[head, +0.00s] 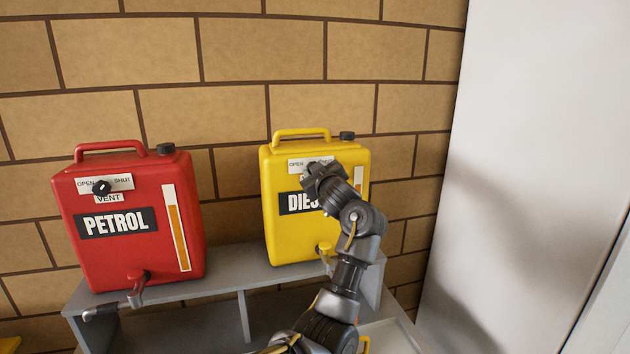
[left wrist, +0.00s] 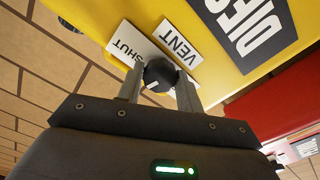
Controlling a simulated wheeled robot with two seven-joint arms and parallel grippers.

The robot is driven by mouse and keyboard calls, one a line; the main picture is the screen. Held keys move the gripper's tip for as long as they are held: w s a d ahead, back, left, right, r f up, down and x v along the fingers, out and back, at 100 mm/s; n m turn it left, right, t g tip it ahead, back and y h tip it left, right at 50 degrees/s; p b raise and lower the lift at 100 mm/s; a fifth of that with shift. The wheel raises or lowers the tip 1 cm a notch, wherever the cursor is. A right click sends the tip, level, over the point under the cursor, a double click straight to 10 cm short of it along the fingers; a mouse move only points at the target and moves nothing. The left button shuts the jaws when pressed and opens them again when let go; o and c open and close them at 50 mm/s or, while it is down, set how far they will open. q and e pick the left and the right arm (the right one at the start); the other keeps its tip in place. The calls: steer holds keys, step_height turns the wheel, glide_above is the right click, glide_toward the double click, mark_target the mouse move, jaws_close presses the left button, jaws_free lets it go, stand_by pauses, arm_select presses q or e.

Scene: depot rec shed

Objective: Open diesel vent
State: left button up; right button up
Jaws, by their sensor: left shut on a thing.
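The yellow diesel can (head: 282,240) stands upright on the grey shelf, its DIESEL label partly covered by my arm. My left gripper (head: 312,172) is at the upper front of this can. In the left wrist view, my left gripper (left wrist: 160,80) is shut on the black vent knob (left wrist: 160,70), with one finger on each side. The SHUT plate (left wrist: 122,48) and the VENT label (left wrist: 180,44) appear turned over beside the knob. In the head view the OPEN end of the plate (head: 296,165) shows, while the knob is hidden. I cannot tell which way the knob points.
A red petrol can (head: 150,252) with its own black vent knob (head: 101,188) and a tap (head: 136,287) stands left of the diesel can on the grey shelf (head: 235,284). A brick wall (head: 230,60) is close behind. A tall white panel (head: 540,150) stands at the right.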

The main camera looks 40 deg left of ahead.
arm_select(q)
steer(key=shift+n+b, duration=5.5)
steer(key=shift+n, duration=0.6)
steer(key=o, duration=1)
steer(key=shift+d, duration=0.1)
